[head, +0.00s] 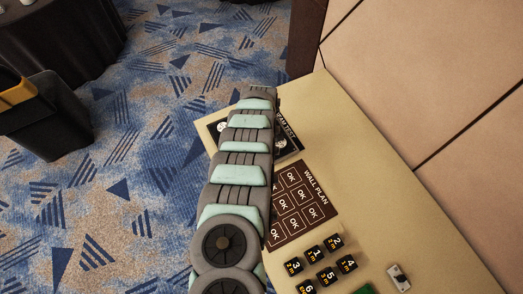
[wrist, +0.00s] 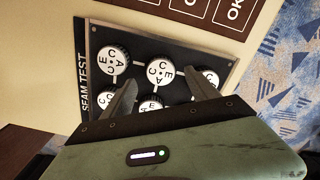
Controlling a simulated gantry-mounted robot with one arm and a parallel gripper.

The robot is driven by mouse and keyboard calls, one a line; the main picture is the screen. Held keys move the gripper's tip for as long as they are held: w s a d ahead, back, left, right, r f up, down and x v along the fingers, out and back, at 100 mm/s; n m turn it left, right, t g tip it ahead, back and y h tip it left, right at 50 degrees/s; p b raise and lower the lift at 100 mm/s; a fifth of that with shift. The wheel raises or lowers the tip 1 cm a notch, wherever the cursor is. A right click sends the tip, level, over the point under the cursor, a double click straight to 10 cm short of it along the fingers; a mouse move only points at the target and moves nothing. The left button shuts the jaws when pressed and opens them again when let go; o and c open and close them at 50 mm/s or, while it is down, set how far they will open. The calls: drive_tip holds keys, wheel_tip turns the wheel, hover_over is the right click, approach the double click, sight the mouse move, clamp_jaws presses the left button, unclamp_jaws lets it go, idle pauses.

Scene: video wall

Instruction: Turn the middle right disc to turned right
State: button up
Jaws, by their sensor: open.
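The black seam test panel (wrist: 217,51) holds several white lettered discs in two rows in the wrist view. Going by its sideways title, the middle right disc (wrist: 160,73) is the middle one of the upper row in this view. My gripper (wrist: 160,75) is open, with one finger on each side of that disc in the picture. I cannot tell whether the fingers touch it. The top right disc (wrist: 113,60) lies just left of the fingers and the bottom right disc (wrist: 206,78) just right. The lower row is partly hidden by my gripper. In the head view my arm covers most of the panel (head: 290,151).
A brown wall plan card (head: 306,187) marked OK lies beside the panel on the cream tabletop (head: 345,130). Several black numbered blocks (head: 315,253) and a small white switch (head: 398,277) are nearby. A dark bin (head: 45,118) stands on the patterned carpet.

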drive_tip(key=shift+f+b, duration=1.05)
drive_tip(key=shift+f, duration=1.25)
drive_tip(key=c, duration=1.4)
